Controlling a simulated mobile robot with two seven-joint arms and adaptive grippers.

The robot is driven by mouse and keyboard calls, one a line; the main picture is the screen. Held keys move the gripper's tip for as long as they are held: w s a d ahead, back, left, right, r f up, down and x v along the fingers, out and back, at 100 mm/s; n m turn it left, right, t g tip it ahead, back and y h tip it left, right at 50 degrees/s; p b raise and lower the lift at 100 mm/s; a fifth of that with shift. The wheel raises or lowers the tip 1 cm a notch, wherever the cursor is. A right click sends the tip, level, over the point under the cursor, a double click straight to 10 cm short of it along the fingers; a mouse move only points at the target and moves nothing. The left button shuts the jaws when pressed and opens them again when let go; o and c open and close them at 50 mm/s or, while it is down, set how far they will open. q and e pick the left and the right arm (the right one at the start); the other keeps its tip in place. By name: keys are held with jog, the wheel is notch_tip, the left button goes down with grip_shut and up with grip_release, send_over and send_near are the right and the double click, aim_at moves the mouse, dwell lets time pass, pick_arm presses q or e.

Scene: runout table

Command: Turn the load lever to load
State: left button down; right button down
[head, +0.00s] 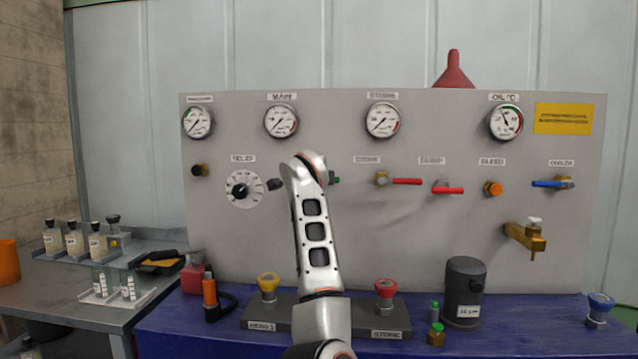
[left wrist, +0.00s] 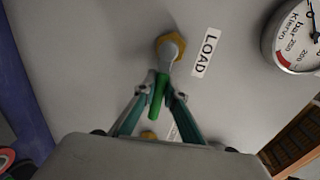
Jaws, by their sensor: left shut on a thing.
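The load lever has a green handle (left wrist: 158,95) on a grey hub with a brass nut in the left wrist view. It is on the grey panel beside the LOAD label (left wrist: 206,52). My left gripper (left wrist: 160,88) is shut on the green handle, its fingertips on either side just below the hub. In the head view a small bit of green (head: 336,180) shows just right of my left arm. That arm hides most of the lever and the gripper there. My right gripper is in neither view.
The grey panel (head: 420,260) carries gauges, a relief dial (head: 244,188), two red levers (head: 406,181) (head: 447,189) and a blue lever (head: 552,184). A brass tap (head: 525,234) sticks out at right. Below, a black cylinder (head: 466,285) and yellow and red knobs (head: 268,283) (head: 386,289) stand on the blue bench.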

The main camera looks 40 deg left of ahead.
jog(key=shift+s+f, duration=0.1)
pick_arm(q)
jog(key=c, duration=2.1)
grip_release()
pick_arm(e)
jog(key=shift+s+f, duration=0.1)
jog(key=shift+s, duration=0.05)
pick_arm(q)
jog(key=shift+r, duration=0.1)
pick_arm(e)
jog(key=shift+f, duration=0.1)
